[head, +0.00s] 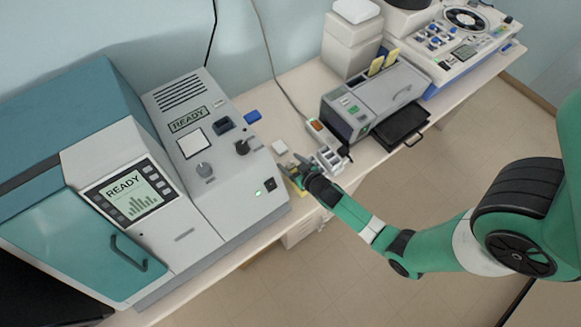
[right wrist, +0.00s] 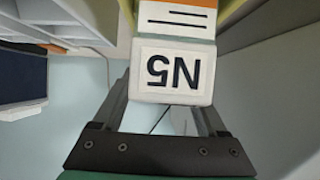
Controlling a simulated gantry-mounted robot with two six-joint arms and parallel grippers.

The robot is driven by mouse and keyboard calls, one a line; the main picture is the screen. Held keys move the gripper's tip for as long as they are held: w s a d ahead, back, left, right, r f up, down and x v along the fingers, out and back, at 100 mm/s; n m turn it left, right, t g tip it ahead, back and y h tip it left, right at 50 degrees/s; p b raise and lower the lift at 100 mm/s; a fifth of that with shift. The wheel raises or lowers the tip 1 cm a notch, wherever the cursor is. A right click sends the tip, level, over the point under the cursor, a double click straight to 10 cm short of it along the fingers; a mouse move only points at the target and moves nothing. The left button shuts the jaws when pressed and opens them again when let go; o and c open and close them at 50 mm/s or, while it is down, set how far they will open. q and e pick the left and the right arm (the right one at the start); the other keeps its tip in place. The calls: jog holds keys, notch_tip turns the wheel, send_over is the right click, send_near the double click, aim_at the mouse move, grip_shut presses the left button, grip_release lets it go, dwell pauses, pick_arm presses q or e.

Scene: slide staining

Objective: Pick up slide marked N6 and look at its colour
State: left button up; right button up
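My right gripper (head: 300,170) is low at the front edge of the bench, beside small yellow and grey items. In the right wrist view a white block marked N5 (right wrist: 172,72), upside down, with an orange-striped white label (right wrist: 178,16) beyond it, is close in front of the gripper. My two dark fingers stand apart at either side of the block, and it hides their tips. I cannot tell whether they grip it. No marking N6 is readable in either view. My left gripper is out of view.
A grey white rack (head: 328,160) stands right of my gripper. The teal machine (head: 85,180) and grey READY console (head: 205,140) fill the left. A grey box with a dark open tray (head: 402,128) and a white-blue device (head: 465,45) stand right.

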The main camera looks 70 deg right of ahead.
grip_shut()
notch_tip(320, 180, up, 10)
jog(key=p, duration=0.3)
dwell(0.3)
